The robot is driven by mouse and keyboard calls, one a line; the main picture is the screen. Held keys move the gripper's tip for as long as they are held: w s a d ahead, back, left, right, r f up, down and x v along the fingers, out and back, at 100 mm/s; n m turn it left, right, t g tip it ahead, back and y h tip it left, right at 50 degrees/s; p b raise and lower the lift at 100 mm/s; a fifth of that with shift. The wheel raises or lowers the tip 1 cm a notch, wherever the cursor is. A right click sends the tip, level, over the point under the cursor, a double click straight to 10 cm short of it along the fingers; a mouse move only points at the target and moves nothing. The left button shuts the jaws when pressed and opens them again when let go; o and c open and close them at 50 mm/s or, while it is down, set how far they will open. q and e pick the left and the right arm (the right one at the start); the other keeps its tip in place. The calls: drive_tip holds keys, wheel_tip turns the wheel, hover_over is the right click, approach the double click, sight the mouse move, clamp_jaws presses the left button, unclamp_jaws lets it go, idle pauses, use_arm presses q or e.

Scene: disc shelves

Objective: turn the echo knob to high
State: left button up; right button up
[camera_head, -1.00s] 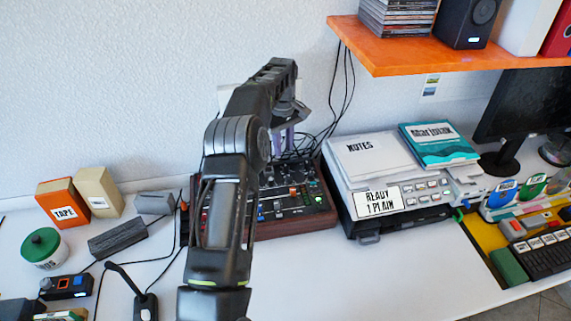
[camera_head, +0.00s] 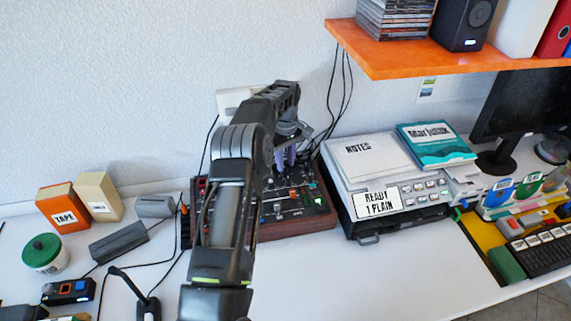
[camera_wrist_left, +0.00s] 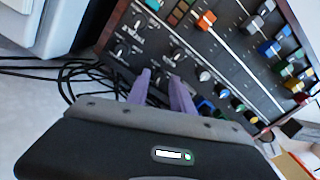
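A dark mixer with wooden side panels (camera_head: 300,229) stands on the desk against the wall, partly hidden by my left arm. In the left wrist view its panel (camera_wrist_left: 228,62) shows several black knobs with white pointers at the left and coloured knobs and sliders at the right. The labels are too small to read, so I cannot tell which knob is echo. My left gripper (camera_wrist_left: 160,76) has two purple fingers, apart, with tips close over the black knobs. I cannot tell whether a knob sits between them. It also shows over the mixer's back in the head view (camera_head: 286,157).
A printer (camera_head: 400,208) with notes and a book on top stands right of the mixer. An orange shelf (camera_head: 440,58) hangs above it. Black cables (camera_head: 344,95) run behind the mixer. Boxes (camera_head: 62,207) and a microphone stand at the left.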

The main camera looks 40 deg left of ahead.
use_arm(q)
drive_tip(key=shift+f, duration=1.05)
drive_tip(key=shift+c, duration=0.3)
clamp_jaws()
